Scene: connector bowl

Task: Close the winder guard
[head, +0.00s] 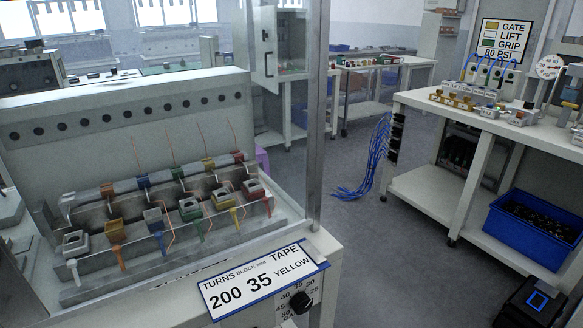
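The winder (120,95) is the large pale grey machine at the left of the head view. Its stepped front bed holds a row of small coloured blocks (189,210), with thin copper-coloured wires rising among them. A tall grey metal post (320,110) stands at the bed's right end and runs out of the top of the view. It looks like part of the winder guard, perhaps the edge of a clear panel. I cannot tell from this view how far the guard is open or shut. Neither of my grippers is in view.
A workbench (440,108) at right carries fixtures, with a blue bin (530,228) below. Clear floor (375,235) lies between. Blue cables hang at the bench's left end.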

